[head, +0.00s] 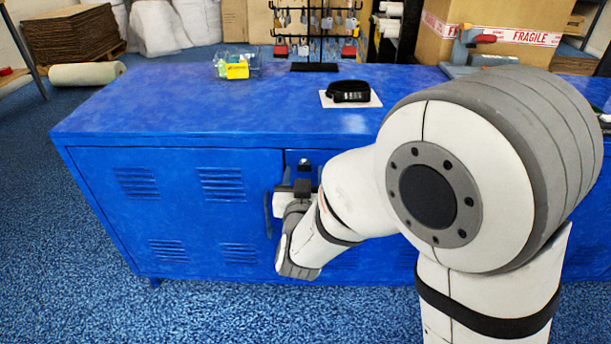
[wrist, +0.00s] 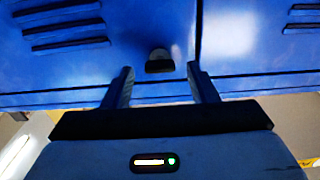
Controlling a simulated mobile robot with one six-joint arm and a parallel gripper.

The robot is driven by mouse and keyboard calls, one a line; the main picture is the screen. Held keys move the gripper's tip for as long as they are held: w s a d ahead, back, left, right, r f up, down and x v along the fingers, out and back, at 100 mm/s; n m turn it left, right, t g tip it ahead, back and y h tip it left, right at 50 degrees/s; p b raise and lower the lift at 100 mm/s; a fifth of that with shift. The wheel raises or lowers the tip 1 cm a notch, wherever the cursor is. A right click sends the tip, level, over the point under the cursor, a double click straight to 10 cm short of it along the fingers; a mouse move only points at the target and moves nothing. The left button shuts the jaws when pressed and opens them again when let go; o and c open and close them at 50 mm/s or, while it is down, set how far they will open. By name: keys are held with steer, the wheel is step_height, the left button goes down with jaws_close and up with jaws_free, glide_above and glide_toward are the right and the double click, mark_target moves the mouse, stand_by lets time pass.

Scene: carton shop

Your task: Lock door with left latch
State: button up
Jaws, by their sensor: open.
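The blue cabinet (head: 110,165) has vented doors, and the left door (head: 180,215) appears shut. A small latch knob (head: 303,163) sits near the top of the front, just right of the door seam. In the wrist view the latch (wrist: 159,61) is a dark, rounded piece on the blue panel, beside the seam. My gripper (head: 302,186) is in front of the cabinet just below the latch. In the wrist view my gripper (wrist: 161,84) is open, with the latch between and beyond its fingertips. I see no contact. Whether the latch is turned cannot be told.
A vertical handle (head: 267,215) is on the left door near my gripper. Blue floor (head: 80,255) is clear at left.

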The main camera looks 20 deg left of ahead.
steer(key=shift+w+a, duration=0.15)
steer(key=shift+w, duration=0.5)
steer(key=c, duration=1)
